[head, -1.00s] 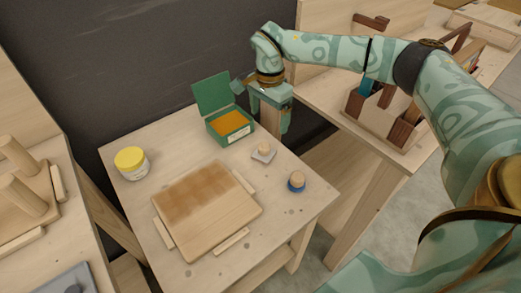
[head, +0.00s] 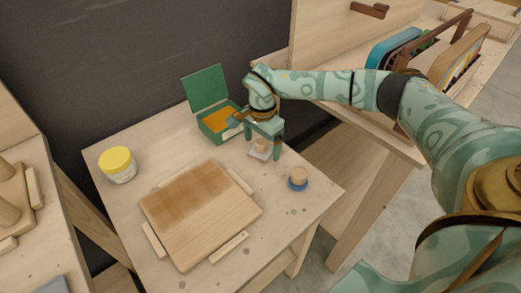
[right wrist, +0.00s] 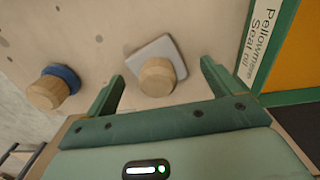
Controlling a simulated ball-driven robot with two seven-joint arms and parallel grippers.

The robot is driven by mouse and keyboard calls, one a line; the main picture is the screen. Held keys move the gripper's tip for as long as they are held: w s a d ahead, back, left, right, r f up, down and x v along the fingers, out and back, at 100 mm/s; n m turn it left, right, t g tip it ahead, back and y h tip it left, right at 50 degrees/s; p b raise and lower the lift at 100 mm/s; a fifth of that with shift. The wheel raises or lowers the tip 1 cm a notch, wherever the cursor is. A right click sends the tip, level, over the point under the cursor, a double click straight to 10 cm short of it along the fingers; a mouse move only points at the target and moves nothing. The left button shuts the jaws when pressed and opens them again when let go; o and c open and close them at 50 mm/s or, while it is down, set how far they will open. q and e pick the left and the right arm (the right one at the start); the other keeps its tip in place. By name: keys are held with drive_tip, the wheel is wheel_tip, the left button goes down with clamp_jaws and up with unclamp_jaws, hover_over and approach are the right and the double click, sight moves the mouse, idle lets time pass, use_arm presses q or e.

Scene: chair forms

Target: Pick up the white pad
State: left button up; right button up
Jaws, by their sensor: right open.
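The white pad (head: 255,155) is a flat pale square with a round wooden knob (head: 262,145) on top. It lies on the small table, in front of the green box. In the right wrist view the white pad (right wrist: 157,50) lies beyond the fingertips, its knob pointing toward the camera between the finger lines. My right gripper (head: 264,143) is open and above the pad, with its fingers on either side of the knob in the head view. In the right wrist view the open right gripper (right wrist: 162,72) holds nothing. My left gripper is not in view.
A blue pad (head: 297,184) with a wooden knob stands close by, to the right. The open green box (head: 221,134) is just behind.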

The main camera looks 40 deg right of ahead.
sight(263, 141)
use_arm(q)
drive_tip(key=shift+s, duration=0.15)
use_arm(e)
drive_tip(key=c, duration=1.2)
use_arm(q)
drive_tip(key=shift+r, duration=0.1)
use_arm(e)
drive_tip(key=shift+r, duration=0.1)
drive_tip(key=r+p, duration=0.2)
drive_tip(key=r, duration=0.2)
drive_tip(key=shift+s+r, duration=0.1)
drive_tip(key=shift+s, duration=0.1)
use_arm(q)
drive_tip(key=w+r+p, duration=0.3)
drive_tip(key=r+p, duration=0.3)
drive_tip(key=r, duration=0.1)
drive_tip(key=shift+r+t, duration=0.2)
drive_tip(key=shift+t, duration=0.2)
use_arm(e)
drive_tip(key=s+a+r, duration=0.1)
drive_tip(key=s+r, duration=0.2)
drive_tip(key=s, duration=0.1)
drive_tip(key=s+a+r, duration=0.1)
drive_tip(key=s+r, duration=0.1)
drive_tip(key=s, duration=0.3)
drive_tip(key=s+a+r, duration=0.1)
drive_tip(key=s+r, duration=0.2)
drive_tip(key=s, duration=0.1)
drive_tip(key=shift+s+a+r, duration=0.15)
drive_tip(key=shift+r, duration=0.2)
